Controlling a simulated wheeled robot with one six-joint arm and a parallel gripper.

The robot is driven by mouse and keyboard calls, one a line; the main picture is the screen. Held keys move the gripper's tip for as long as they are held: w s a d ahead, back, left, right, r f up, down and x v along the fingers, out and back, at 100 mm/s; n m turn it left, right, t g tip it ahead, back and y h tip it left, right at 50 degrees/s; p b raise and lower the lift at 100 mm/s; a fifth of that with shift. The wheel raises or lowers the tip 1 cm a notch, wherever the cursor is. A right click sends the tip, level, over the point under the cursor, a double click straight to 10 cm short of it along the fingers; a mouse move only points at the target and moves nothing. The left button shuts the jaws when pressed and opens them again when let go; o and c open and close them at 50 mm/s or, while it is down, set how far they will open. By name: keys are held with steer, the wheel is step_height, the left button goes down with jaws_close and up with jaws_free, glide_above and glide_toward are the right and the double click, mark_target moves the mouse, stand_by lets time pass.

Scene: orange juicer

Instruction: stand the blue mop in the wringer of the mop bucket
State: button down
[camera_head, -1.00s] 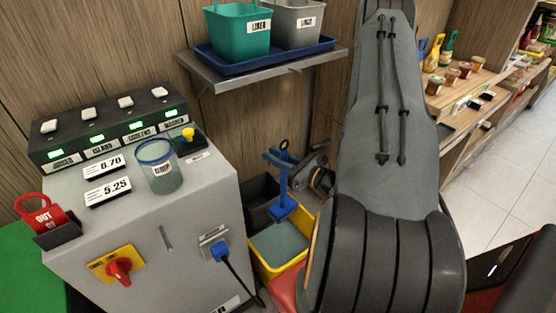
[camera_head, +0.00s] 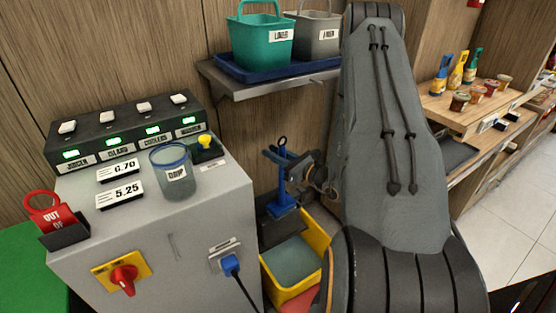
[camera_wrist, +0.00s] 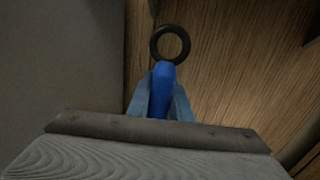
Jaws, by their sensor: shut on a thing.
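The blue mop (camera_head: 282,184) is upright in the head view, with a dark ring at its top and a flat blue foot. In the wrist view the blue handle (camera_wrist: 162,88) and its ring stand just ahead of the jaws. My gripper (camera_head: 299,178) is shut on the mop's upper part, coming in from the right; its fingertips are hard to make out. The yellow mop bucket (camera_head: 323,232) is on the floor below, with grey inside. Its dark wringer (camera_head: 270,236) is at the back left. The mop's foot overlaps the wringer in the picture; whether it is inside or above, I cannot tell.
A grey machine cabinet (camera_head: 165,245) stands close at the left, with a blue plug (camera_head: 230,264) and cable on its front. A wall shelf (camera_head: 265,90) with a teal bucket and a grey bucket hangs above the mop. Wooden shelves with bottles and jars are at the right.

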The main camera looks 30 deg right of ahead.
steer(key=shift+w+b, duration=1.2)
steer(key=shift+w, duration=2.3)
step_height(320, 180, down, 16)
steer(key=b, duration=0.9)
steer(key=shift+s, duration=0.15)
steer(key=shift+a+r, duration=0.1)
steer(key=c, duration=1.5)
jaws_free()
steer(key=shift+s, duration=0.1)
steer(key=v, duration=0.7)
steer(key=shift+s, duration=0.3)
